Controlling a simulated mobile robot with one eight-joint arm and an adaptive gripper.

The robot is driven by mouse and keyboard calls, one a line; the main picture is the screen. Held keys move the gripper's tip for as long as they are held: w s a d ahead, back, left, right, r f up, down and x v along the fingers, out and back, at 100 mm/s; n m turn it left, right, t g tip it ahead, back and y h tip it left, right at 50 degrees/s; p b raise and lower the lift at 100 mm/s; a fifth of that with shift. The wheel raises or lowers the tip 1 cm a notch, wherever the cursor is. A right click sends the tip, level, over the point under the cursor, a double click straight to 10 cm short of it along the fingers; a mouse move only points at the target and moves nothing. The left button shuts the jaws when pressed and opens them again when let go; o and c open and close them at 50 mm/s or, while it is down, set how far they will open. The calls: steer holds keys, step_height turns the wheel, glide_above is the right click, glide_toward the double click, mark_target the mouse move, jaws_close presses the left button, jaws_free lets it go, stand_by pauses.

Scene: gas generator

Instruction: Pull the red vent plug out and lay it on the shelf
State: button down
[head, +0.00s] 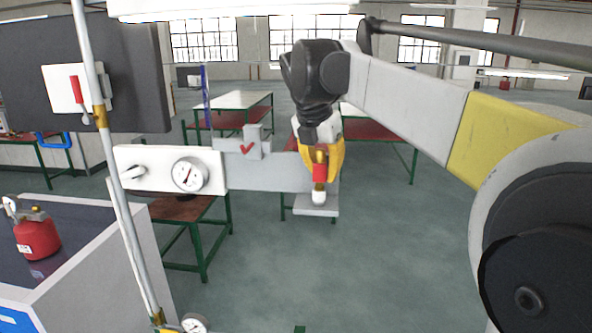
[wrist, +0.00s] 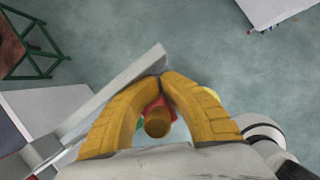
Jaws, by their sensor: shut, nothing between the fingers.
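The red vent plug (head: 320,173) is upright at the right end of a grey bar, above a pale yellow band and a white rounded lower end. My gripper (head: 322,150) is at the plug, its yellow fingers pointing down behind and beside it. In the wrist view the fingertips (wrist: 161,75) meet, and a red part with a round brown-gold end (wrist: 157,122) shows in the gap between the finger bodies, not pinched. A small light grey shelf (head: 316,211) lies just below the plug. How the plug is seated is hidden.
A grey upright piece (head: 252,143) bears a red tick. A pale vertical pipe (head: 115,180) and a red can (head: 37,238) are at left. Open floor lies below.

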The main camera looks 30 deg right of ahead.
mark_target(323, 153)
steer(key=shift+a+r, duration=0.1)
steer(key=shift+a, duration=0.15)
steer(key=shift+a+r, duration=0.3)
steer(key=shift+a, duration=0.3)
steer(key=shift+d+r+p, duration=0.2)
steer(key=shift+r+p, duration=0.05)
steer(key=shift+p, duration=0.2)
steer(key=shift+r+p, duration=1.45)
steer(key=shift+r, duration=0.5)
steer(key=c, duration=1.7)
jaws_free()
steer(key=v, duration=1.2)
